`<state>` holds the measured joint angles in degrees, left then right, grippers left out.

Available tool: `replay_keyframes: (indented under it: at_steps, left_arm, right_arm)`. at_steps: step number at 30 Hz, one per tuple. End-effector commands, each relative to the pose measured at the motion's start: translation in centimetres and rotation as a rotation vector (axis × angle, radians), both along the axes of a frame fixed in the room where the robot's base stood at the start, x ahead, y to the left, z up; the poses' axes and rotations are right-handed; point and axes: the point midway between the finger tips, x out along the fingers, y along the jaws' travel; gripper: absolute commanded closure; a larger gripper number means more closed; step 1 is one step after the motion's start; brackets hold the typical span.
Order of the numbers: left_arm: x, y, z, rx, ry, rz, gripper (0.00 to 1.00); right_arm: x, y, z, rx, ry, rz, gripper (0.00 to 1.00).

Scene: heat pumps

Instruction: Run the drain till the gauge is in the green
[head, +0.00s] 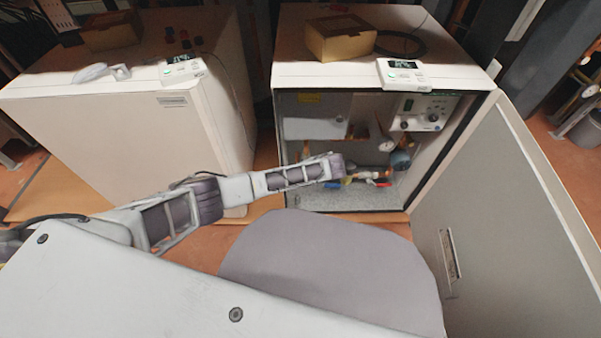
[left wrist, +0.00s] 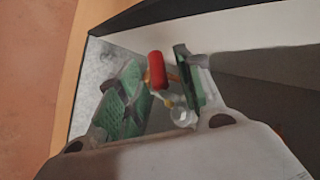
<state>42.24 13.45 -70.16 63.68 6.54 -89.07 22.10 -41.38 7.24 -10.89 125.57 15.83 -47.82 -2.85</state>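The open heat pump cabinet (head: 308,193) stands at the centre right in the head view. Inside are copper pipes, a small round gauge (head: 386,146) too small to read, and a red handle (head: 378,183) low down. My left gripper (head: 352,177) reaches into the lower cabinet, just left of this red handle. In the left wrist view its green-padded fingers (left wrist: 160,88) are spread apart, with a red handle (left wrist: 157,70) seen between their tips. Whether they touch it cannot be told. A clear round part (left wrist: 182,115) lies beside it. My right gripper is not in view.
The cabinet door (head: 510,220) stands open at the right. A cardboard box (head: 340,40) and a white controller (head: 403,73) sit on top. A second, closed unit (head: 130,120) stands at the left. A blue handle (head: 332,185) is near my gripper.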

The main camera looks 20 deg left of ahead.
Motion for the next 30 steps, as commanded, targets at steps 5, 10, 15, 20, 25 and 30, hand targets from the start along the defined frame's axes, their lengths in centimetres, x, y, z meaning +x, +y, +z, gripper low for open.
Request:
replay_keyframes:
  at_steps: [5,10,15,20,25,30]
  left_arm:
    - [-0.01,0.01,0.01,0.0,0.0,0.0,0.84]
    - [-0.07,-0.08,-0.06,0.0,0.002,-0.002,1.0]
    - [-0.14,-0.17,-0.14,-0.002,0.003,-0.004,1.0]
    - [-0.22,-0.26,-0.2,0.001,0.006,-0.005,1.0]
    - [-0.29,-0.32,-0.18,0.021,0.013,-0.006,1.0]
    - [-0.39,-0.4,-0.15,0.062,0.027,-0.007,1.0]
  right_arm:
    - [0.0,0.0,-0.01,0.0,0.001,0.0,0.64]
    - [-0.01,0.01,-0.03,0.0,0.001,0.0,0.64]
    - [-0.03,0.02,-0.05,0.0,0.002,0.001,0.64]
    - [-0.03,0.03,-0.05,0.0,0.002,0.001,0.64]
    - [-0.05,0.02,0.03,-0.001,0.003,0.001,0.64]
    - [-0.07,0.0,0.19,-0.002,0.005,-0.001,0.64]
